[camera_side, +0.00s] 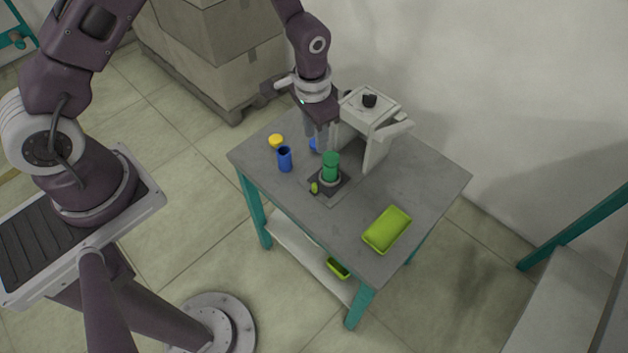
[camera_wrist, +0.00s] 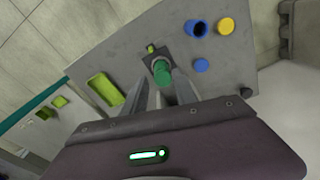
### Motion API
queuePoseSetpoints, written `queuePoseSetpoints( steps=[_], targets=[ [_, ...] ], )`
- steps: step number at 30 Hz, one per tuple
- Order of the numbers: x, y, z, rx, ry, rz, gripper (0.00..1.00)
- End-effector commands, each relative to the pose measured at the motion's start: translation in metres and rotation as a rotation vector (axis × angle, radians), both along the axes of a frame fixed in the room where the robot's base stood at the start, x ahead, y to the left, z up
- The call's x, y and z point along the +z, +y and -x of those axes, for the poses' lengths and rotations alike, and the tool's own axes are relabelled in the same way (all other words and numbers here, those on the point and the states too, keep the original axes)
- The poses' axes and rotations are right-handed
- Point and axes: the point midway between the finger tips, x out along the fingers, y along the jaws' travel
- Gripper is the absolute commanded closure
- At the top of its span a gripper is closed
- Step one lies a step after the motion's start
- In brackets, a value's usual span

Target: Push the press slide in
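The press (camera_side: 375,108) is a pale grey stand with a black knob on top, at the back of the table. A dark plate, which looks like the press slide (camera_side: 343,188), lies on the table in front of it, with a small yellow-green tab (camera_side: 314,188) at its near edge. A green cylinder (camera_side: 331,166) stands upright on the plate in a grey ring; its top (camera_wrist: 161,72) shows beyond my fingers in the wrist view. My gripper (camera_side: 322,142) is open and empty, just behind and above the green cylinder. Its fingertips (camera_wrist: 161,82) are apart. Contact is not clear.
A blue cup (camera_side: 285,159), a yellow round piece (camera_side: 276,141) and a blue round piece (camera_side: 315,145) are on the left of the grey table (camera_side: 418,205). A yellow-green tray (camera_side: 387,229) lies front right. Another green tray (camera_side: 338,268) is on the lower shelf.

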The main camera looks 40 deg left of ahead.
Motion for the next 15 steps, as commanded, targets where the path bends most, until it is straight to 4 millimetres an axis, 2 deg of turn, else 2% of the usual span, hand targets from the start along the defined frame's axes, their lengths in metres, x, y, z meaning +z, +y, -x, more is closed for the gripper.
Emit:
queuePoseSetpoints(
  steps=[1, 3, 15],
  targets=[
    [-0.032, -0.004, 0.004, -0.014, 0.033, 0.003, 0.66],
    [-0.063, -0.008, 0.009, -0.029, 0.055, 0.007, 0.66],
    [-0.139, -0.01, 0.016, -0.04, 0.077, 0.011, 0.66]
  ],
)
